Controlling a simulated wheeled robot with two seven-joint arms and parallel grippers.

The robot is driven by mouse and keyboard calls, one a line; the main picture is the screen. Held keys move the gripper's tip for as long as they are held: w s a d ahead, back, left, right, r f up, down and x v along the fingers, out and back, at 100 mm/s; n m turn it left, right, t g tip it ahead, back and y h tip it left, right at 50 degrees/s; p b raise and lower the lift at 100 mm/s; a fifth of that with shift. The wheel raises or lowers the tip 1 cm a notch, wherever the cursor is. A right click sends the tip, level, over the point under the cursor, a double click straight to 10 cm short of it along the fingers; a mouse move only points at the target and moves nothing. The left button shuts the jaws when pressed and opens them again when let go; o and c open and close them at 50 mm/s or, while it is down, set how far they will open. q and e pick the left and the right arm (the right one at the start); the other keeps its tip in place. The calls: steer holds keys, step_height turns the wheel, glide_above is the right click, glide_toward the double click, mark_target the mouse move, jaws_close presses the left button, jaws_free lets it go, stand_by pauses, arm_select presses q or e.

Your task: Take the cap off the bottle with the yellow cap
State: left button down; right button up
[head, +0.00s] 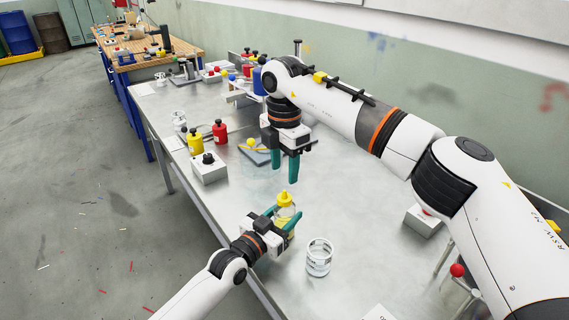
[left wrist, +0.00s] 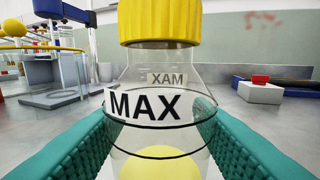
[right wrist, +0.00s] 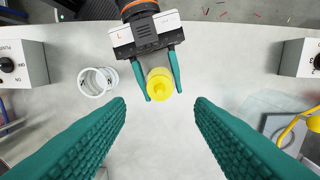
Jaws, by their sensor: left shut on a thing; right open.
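The bottle (head: 287,214) is clear with a yellow cap (head: 286,198) and stands upright on the metal table. In the left wrist view its glass (left wrist: 158,105) reads "MAX", a yellow ball shape shows low in it, and the yellow cap (left wrist: 160,25) is on its neck. My left gripper (head: 279,222) is shut on the bottle's body from the side. My right gripper (head: 287,170) is open and empty, pointing down above the bottle. In the right wrist view the yellow cap (right wrist: 160,84) lies beyond and between the open fingers (right wrist: 160,105), apart from them.
An empty glass beaker (head: 319,258) stands right of the bottle. A grey box with a black knob (head: 208,167), a yellow container (head: 195,141) and a red container (head: 220,132) stand farther back left. A grey box (head: 423,220) is at the right. Bare table (head: 345,205) lies between.

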mark_target(284, 191)
steer(key=shift+f, duration=3.95)
